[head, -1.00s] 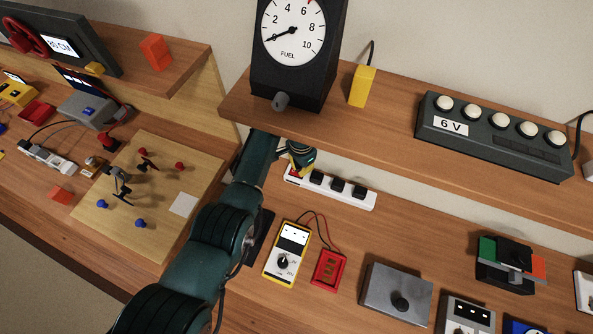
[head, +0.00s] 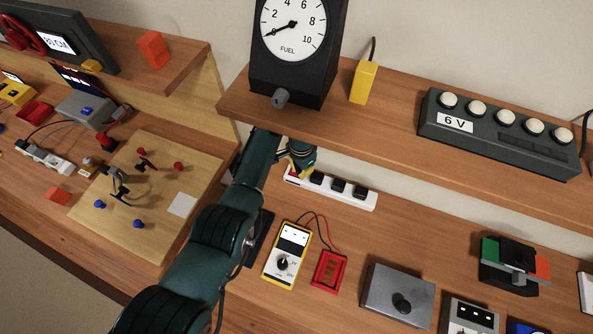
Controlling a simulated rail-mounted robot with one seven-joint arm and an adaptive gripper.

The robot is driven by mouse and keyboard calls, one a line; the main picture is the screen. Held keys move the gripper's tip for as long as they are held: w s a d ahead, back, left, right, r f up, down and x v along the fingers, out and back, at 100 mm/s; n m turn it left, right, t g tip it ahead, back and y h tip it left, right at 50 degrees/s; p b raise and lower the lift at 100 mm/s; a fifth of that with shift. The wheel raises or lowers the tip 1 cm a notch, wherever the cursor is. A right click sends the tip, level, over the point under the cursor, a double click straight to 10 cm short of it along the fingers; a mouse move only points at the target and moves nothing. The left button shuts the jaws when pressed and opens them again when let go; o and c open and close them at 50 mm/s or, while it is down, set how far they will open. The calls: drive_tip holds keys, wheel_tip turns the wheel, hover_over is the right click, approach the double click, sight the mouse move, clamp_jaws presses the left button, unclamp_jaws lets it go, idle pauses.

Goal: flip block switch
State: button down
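A white power strip block (head: 362,198) lies on the lower bench, under the shelf edge. It has a red switch (head: 291,173) at its left end and several black switches or sockets along its top. My gripper (head: 301,171) is at the strip's left end, beside the red switch. Its fingertips are small and partly hidden, so I cannot tell whether they touch the switch or how far they are apart. Another block (head: 512,262), green and red with a black lever-like top, stands at the right. I cannot tell which of the two the task calls the block switch.
The shelf above carries a fuel gauge (head: 292,55), a yellow block (head: 363,82) and a 6 V lamp box (head: 500,140). A multimeter (head: 287,255), a red module (head: 328,269) and a grey knob box (head: 397,293) are on the bench. The shelf edge is close above my gripper.

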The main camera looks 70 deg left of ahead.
drive_tip(key=shift+f, duration=0.2)
drive_tip(key=shift+r, duration=0.15)
wheel_tip(320, 180, up, 7)
drive_tip(key=p, duration=0.6)
drive_tip(key=shift+p, duration=0.4)
